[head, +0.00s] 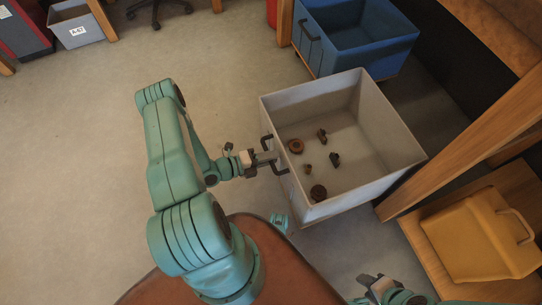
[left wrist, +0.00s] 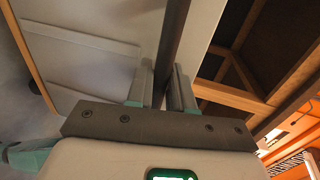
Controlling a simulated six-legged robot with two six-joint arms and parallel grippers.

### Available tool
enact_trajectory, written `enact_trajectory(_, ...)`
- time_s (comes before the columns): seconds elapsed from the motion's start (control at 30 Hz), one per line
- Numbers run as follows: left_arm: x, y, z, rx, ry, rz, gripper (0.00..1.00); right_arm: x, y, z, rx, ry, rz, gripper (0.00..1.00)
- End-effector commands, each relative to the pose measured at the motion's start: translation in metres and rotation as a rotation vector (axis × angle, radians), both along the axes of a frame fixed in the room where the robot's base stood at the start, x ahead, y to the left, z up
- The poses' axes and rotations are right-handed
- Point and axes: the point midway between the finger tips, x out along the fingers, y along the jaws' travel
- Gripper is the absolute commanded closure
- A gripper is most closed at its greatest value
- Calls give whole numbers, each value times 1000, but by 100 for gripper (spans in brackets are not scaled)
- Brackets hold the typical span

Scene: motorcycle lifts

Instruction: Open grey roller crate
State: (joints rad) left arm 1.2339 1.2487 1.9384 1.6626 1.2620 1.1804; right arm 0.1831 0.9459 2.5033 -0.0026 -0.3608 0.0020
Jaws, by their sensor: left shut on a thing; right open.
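The grey roller crate (head: 388,122) stands right of centre in the head view, its open top towards me. Several small rusty and dark parts lie on its floor, among them a brown ring (head: 295,146). A black bar handle (head: 267,143) is on its left face. My left gripper (head: 270,157) is shut on this handle. In the left wrist view the dark handle bar (left wrist: 174,45) runs between the two fingers. My right gripper (head: 373,287) is open and empty at the bottom edge, below the crate and apart from it.
A blue crate (head: 385,45) stands behind the grey one. A yellow box (head: 470,240) sits on wood at the right, near a slanting wooden beam (head: 470,150). A grey bin (head: 80,28) is at the top left. The floor left of the crate is clear.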

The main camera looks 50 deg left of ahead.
Motion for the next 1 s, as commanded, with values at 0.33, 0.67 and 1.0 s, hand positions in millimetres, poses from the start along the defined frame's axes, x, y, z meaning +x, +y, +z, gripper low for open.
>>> enact_trajectory(0.33, 3, 2, 1, 4, -4, 6, 100, 0, 0, 0, 0, 0, 0, 57)
enact_trajectory(0.67, 3, 2, 1, 3, -3, 5, 62, 0, 0, 0, 0, 0, 0, 57)
enact_trajectory(1.0, 0, 1, 0, 1, -1, 3, 62, 0, 0, 0, 0, 0, 0, 57)
